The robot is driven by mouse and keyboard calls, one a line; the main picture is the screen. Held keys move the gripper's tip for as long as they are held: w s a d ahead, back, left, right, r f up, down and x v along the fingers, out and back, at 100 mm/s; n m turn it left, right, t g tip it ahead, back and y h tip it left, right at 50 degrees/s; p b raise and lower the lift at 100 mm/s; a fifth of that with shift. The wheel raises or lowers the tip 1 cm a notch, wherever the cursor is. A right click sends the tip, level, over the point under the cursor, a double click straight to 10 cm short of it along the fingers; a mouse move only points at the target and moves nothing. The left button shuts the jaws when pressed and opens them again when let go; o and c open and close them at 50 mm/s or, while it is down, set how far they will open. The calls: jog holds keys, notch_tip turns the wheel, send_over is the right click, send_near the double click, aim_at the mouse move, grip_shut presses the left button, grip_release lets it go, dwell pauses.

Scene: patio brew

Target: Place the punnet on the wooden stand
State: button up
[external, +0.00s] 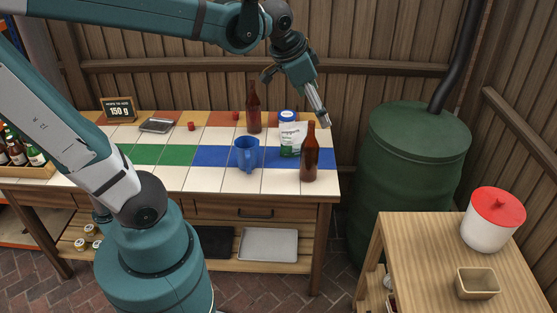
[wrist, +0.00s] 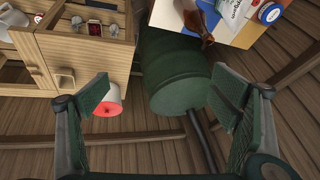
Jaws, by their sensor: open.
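A tan, rectangular open container that looks like the punnet (external: 477,283) sits upright on top of the wooden stand (external: 415,262) at the lower right of the external view. It appears empty. My gripper (external: 324,121) is raised above the right end of the tiled table, apart from the punnet and stand. In the wrist view its fingers (wrist: 162,95) are wide apart with nothing between them.
A white pot with a red lid (external: 492,222) stands behind the punnet. A green barrel (external: 415,165) stands between the stand and the tiled table (external: 215,180).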

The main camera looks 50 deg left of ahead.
jog(key=s+a+f+n, duration=0.1)
jog(key=s+a+n, duration=0.2)
jog(key=s+a, duration=0.1)
jog(key=s+a+f+n+t, duration=0.1)
jog(key=s+a+f+n, duration=0.1)
jog(key=s, duration=0.4)
jog(key=shift+s+a+f+n+t+y, duration=0.3)
jog(key=shift+a+n, duration=0.2)
jog(key=shift+a, duration=0.8)
